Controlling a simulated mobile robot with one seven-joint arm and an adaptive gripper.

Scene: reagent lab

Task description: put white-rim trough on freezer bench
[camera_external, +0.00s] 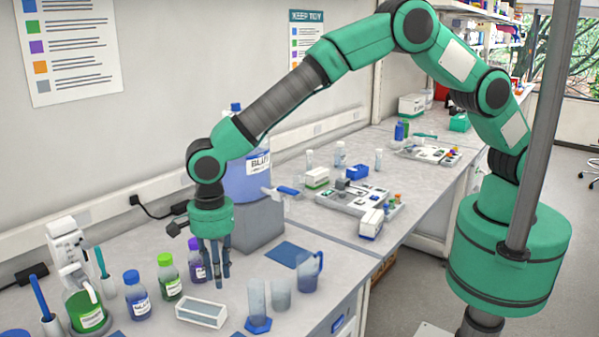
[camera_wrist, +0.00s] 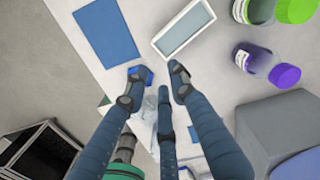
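The white-rim trough (camera_external: 202,313) is a small rectangular tray with a pale inside, sitting on the near bench (camera_external: 160,325) in front of the capped bottles. It also shows at the top of the wrist view (camera_wrist: 183,32). My gripper (camera_external: 221,280) points down above the bench, beyond the trough and to its right in the external view. In the wrist view its dark blue fingertips (camera_wrist: 160,80) are spread, with nothing held between them, and the trough lies ahead of them. No label marks a freezer bench; a further bench (camera_external: 420,197) runs toward the back.
Purple-capped (camera_external: 197,262), green-capped (camera_external: 169,278) and blue-capped (camera_external: 136,297) bottles stand beside the trough. A measuring cylinder (camera_external: 257,300), a beaker (camera_external: 281,294) and a blue-handled jug (camera_external: 308,273) stand on the right. A grey block (camera_external: 257,228) carries a large blue container (camera_external: 246,178).

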